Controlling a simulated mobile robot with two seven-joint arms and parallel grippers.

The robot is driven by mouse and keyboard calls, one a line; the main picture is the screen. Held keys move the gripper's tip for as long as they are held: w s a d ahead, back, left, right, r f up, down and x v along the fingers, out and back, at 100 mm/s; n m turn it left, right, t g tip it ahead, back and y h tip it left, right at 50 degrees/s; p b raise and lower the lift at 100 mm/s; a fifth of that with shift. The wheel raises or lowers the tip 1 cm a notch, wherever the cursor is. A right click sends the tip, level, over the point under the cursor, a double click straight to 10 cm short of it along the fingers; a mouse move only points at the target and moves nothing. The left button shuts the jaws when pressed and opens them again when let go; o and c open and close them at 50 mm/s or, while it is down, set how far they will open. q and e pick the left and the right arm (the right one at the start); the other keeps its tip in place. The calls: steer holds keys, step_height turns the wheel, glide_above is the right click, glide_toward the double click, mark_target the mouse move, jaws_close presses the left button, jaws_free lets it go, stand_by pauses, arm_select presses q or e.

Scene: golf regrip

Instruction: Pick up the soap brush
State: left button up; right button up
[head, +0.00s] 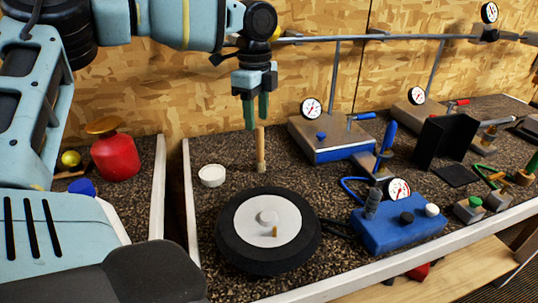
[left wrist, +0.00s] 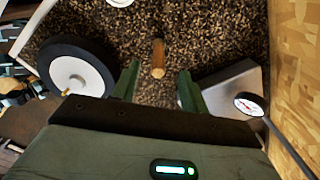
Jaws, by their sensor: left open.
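The soap brush (head: 260,150) appears to be the slim wooden stick standing upright on the speckled bench top. Its light wooden handle points up and its lower end is darker. In the left wrist view the brush (left wrist: 158,58) shows its round wooden end between and a little beyond the fingers. My left gripper (head: 256,112) points down just above the brush, its two green fingers spread. In the left wrist view the gripper (left wrist: 158,88) is open with nothing held. Whether the fingertips overlap the brush top is hard to tell. My right gripper is not in view.
A white cup (head: 212,181) stands left of the brush, and a black wheel with a white disc (head: 232,232) lies in front. A blue-edged gauge fixture (head: 340,155) stands to the right. A blue box (head: 400,232) is at front right. A wooden wall (head: 320,70) rises behind.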

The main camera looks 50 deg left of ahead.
mark_target(260, 160)
arm_select(q)
steer(key=shift+w+f, duration=0.1)
steer(key=shift+f, duration=0.45)
steer(key=shift+r, duration=0.1)
steer(key=shift+d+f, duration=0.15)
steer(key=shift+f, duration=1.8)
steer(key=shift+d+f, duration=0.1)
steer(key=shift+f, duration=1.85)
jaws_close()
